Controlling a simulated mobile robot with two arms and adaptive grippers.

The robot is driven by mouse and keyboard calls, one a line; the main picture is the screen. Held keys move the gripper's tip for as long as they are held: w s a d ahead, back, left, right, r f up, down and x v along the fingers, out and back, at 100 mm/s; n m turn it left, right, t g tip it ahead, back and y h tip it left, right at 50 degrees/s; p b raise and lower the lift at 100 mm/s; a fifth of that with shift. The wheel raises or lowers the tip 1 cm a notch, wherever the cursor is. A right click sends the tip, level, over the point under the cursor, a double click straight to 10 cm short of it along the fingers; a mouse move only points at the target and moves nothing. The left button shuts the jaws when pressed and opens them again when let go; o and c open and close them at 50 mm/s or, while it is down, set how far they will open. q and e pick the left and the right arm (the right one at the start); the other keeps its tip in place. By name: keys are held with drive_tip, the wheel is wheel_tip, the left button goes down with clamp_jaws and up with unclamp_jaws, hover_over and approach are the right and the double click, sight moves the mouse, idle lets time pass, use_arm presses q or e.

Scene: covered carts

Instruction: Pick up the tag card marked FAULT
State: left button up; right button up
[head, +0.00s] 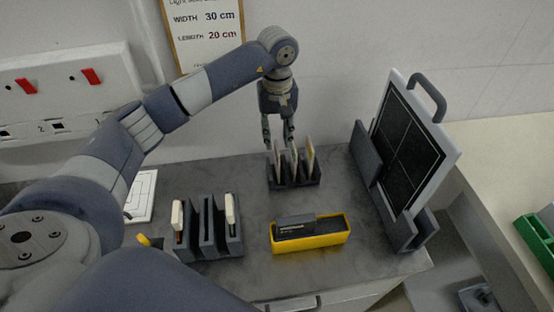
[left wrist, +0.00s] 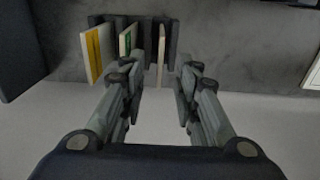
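A dark slotted rack (head: 296,184) at the back of the counter holds three thin upright tag cards. In the left wrist view, one card has a yellow band (left wrist: 94,52), the middle one has a green mark (left wrist: 127,42), and the third card (left wrist: 161,50) shows nearly edge-on, its face hidden. No word can be read on any card, so I cannot tell which is marked FAULT. My left gripper (head: 279,142) points down over the rack's left end in the head view. It is open, its fingertips (left wrist: 158,68) on either side of the edge-on card. My right gripper is out of view.
A second dark rack (head: 209,240) with upright pieces stands front left. A yellow tray (head: 312,240) with a dark block sits front centre. A framed dark panel with a handle (head: 408,150) stands at the right. A wall panel with red switches (head: 60,85) is at left.

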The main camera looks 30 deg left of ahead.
sight(277, 147)
use_arm(q)
drive_tip(key=shift+f, duration=0.3)
wheel_tip(277, 147, down, 3)
drive_tip(key=shift+f+p, duration=0.15)
drive_tip(key=shift+p, duration=1.1)
drive_tip(key=shift+f, duration=0.65)
clamp_jaws()
